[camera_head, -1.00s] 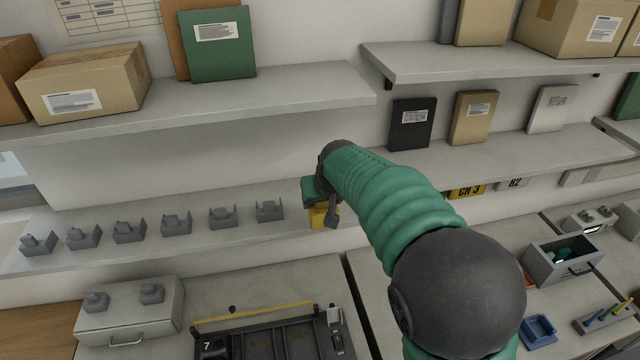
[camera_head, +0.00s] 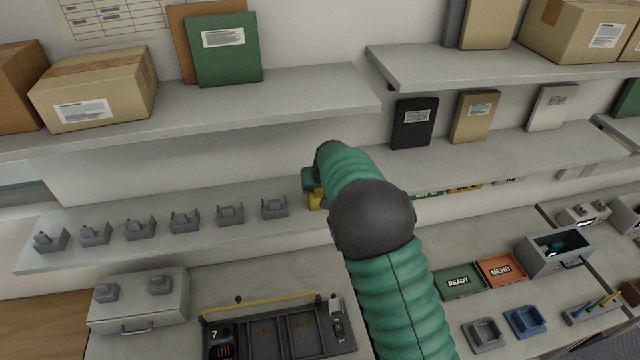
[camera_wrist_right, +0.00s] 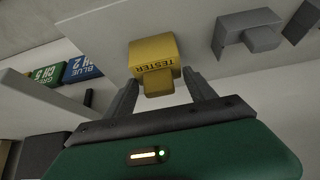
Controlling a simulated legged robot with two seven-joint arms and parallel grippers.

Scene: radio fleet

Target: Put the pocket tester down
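In the right wrist view a yellow block (camera_wrist_right: 153,52) lettered TESTER, with a smaller yellow part (camera_wrist_right: 158,83) on its near side, stands at the shelf. I cannot tell whether this is the pocket tester, its holder, or both. My right gripper (camera_wrist_right: 162,80) is open. Its two dark fingers reach toward the block, one on each side of the smaller part, with gaps visible. In the head view my green right hand (camera_head: 309,178) is beside the yellow block (camera_head: 315,201), and my arm hides most of both. My left gripper is not in view.
Several grey cradles (camera_head: 184,220) stand in a row on the lower shelf (camera_head: 110,255), left of the block. An upper shelf (camera_head: 200,112) overhangs it. Below are a grey case (camera_head: 138,305), a black tray (camera_head: 278,330), and READY (camera_head: 459,282) and MEND (camera_head: 501,269) mats.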

